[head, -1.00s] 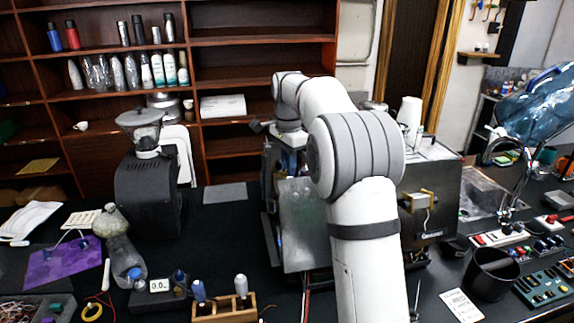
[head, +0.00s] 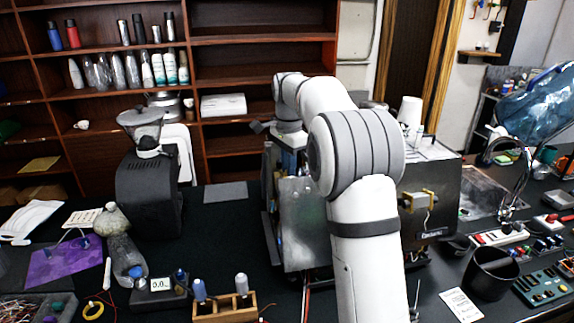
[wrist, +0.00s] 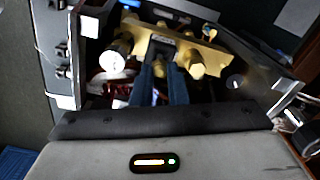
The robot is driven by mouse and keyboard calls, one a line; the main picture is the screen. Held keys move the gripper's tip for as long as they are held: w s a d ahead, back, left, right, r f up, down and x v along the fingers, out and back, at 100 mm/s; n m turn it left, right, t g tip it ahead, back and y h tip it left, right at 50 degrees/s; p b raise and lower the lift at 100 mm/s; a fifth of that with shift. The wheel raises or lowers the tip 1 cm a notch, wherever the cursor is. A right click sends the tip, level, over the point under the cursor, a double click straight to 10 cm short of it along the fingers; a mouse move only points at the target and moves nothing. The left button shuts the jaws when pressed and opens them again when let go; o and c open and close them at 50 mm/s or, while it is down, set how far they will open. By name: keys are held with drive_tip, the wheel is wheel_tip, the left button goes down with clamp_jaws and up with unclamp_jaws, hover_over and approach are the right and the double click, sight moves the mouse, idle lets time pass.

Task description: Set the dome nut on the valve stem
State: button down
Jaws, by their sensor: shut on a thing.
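In the wrist view my gripper (wrist: 162,70) reaches into the open machine, its two dark blue fingers close together and shut on a small piece. Only a little brass colour of that piece, the dome nut (wrist: 160,71), shows between the fingers. The tips are at a brass plate (wrist: 215,62) with brass and pale round fittings. A brass fitting (wrist: 196,68) stands just right of the fingers. I cannot make out the valve stem or whether the nut touches it.
The opened brewer (head: 430,200) stands behind my arm, its metal walls on both sides of the gripper. A black cup (head: 488,275) and a wooden tool block (head: 225,306) are near the front.

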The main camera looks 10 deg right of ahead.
drive_tip(key=shift+f, duration=0.95)
idle(1.9)
drive_tip(key=shift+s+r+m+p, duration=0.1)
drive_tip(key=shift+m+p, duration=0.3)
drive_tip(key=shift+m, duration=1.9)
drive_tip(key=c, duration=1.3)
unclamp_jaws()
drive_tip(key=shift+c, duration=0.2)
drive_tip(key=o, duration=0.4)
